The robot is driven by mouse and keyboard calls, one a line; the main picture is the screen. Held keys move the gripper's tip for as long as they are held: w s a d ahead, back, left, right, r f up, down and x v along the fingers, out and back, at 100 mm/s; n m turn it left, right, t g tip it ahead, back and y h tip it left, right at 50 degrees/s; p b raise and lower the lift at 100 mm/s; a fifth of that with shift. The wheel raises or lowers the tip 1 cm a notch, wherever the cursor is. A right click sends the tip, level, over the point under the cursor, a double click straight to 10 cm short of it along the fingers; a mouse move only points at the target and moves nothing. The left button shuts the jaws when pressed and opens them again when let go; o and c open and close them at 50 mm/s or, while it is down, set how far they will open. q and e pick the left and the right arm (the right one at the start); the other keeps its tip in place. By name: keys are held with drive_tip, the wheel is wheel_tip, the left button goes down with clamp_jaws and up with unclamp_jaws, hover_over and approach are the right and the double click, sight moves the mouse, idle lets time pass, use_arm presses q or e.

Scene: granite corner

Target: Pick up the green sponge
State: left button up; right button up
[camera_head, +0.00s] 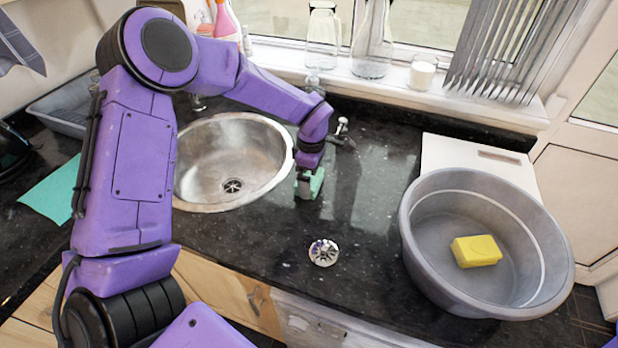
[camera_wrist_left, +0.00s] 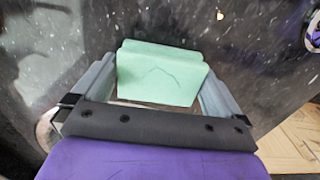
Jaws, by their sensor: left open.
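The green sponge (camera_head: 317,183) is on the dark granite counter just right of the sink, partly hidden by my left gripper (camera_head: 308,190). In the left wrist view the pale green sponge (camera_wrist_left: 160,75) lies between the two grey fingers of my left gripper (camera_wrist_left: 158,85). The fingers are open, one on each side of the sponge. Small gaps seem to show beside it, but I cannot tell whether either finger touches it. My right gripper is not in view.
A round steel sink (camera_head: 225,190) is left of the sponge. A grey basin (camera_head: 420,255) holding a yellow sponge (camera_head: 476,251) stands at the right. A small round metallic piece (camera_head: 323,252) lies on the counter in front. Glass bottles (camera_head: 372,45) stand on the windowsill.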

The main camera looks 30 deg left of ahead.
use_arm(q)
drive_tip(key=c, duration=0.7)
